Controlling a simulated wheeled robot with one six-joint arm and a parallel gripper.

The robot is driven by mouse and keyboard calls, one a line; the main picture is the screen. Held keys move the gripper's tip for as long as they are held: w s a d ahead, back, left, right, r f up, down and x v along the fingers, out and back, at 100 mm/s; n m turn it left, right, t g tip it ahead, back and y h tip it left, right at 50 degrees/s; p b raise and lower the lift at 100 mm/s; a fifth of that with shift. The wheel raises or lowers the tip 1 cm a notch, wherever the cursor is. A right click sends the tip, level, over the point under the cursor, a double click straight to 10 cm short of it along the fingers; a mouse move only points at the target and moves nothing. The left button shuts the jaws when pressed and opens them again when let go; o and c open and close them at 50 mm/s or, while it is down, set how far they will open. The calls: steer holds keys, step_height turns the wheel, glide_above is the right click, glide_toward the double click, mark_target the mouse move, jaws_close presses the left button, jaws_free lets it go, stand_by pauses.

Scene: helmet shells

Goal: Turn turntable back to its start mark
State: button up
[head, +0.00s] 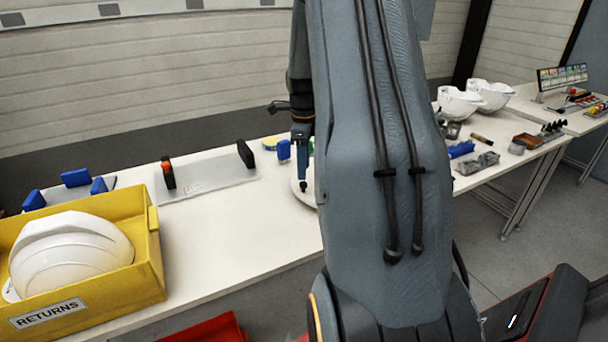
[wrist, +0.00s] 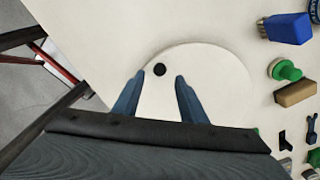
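The turntable (wrist: 218,92) is a flat round white disc on the white table. A round black peg (wrist: 160,69) stands on it. In the wrist view the two blue fingers of my gripper (wrist: 160,76) are spread apart, with the peg between their tips and a gap on each side. My gripper hangs over the disc and holds nothing. In the head view my gripper (head: 303,158) points down at the disc (head: 309,196), which my arm mostly hides. I cannot make out a start mark in either view.
A blue part (wrist: 288,28), a green knob (wrist: 285,69) and a wooden block (wrist: 295,92) lie right of the disc in the wrist view. In the head view, a yellow RETURNS bin (head: 150,268) holds a white helmet shell.

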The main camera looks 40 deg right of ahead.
mark_target(304, 183)
steer(key=shift+f+p, duration=0.55)
steer(key=shift+f, duration=2)
jaws_close()
